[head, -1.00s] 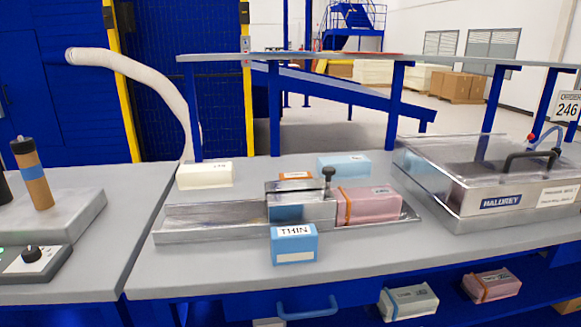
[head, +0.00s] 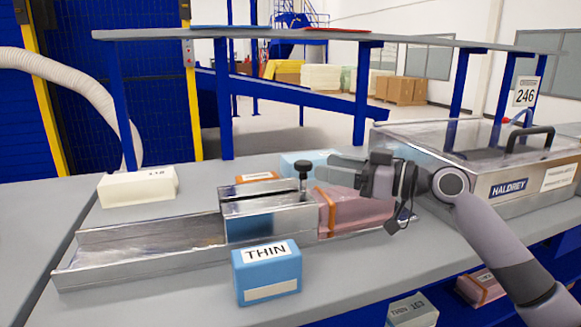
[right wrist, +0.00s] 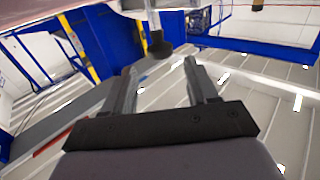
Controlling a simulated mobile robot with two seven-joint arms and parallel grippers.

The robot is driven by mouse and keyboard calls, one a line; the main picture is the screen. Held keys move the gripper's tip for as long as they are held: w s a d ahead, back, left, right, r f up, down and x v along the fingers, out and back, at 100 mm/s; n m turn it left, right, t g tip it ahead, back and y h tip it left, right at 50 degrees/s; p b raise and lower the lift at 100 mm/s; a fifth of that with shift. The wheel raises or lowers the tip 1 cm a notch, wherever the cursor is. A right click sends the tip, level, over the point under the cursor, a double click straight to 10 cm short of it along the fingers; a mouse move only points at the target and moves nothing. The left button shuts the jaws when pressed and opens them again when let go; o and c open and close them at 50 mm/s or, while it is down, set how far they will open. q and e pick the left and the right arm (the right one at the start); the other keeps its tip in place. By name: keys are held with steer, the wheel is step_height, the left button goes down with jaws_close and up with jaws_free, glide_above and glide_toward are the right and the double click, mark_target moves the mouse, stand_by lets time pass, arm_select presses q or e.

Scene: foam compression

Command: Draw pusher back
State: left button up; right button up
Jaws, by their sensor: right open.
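The pusher is a metal block with a dark round knob (head: 303,168) on a short post. It sits in a long metal channel (head: 150,245), on or beside the metal sleeve (head: 270,215). A pink foam block with an orange band (head: 352,212) lies at the channel's right end, partly behind my arm. My right gripper (head: 332,166) is open just right of the knob, at about its height. In the right wrist view the dark knob (right wrist: 160,47) shows at the tips of the open fingers (right wrist: 160,68), between them; contact cannot be told. My left gripper is not in view.
A blue block labelled THIN (head: 267,272) stands in front of the channel. A cream block (head: 138,187), an orange block (head: 257,177) and a light blue block (head: 305,160) lie behind it. A clear-lidded metal box (head: 515,190) stands right. The counter's left part is bare.

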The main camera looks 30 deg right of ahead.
mark_target(307, 163)
steer(key=shift+w+a+r+p, duration=0.2)
steer(key=shift+w+a+p, duration=0.15)
steer(key=shift+w+a, duration=0.15)
steer(key=p+x, duration=0.1)
steer(key=x, duration=0.3)
steer(key=shift+w+f, duration=0.1)
steer(key=shift+w, duration=0.2)
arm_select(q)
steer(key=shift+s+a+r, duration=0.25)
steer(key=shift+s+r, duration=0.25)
arm_select(e)
steer(key=shift+w+a+f, duration=0.1)
steer(key=shift+w+a, duration=0.15)
steer(key=shift+w, duration=0.05)
steer(key=shift+c, duration=0.3)
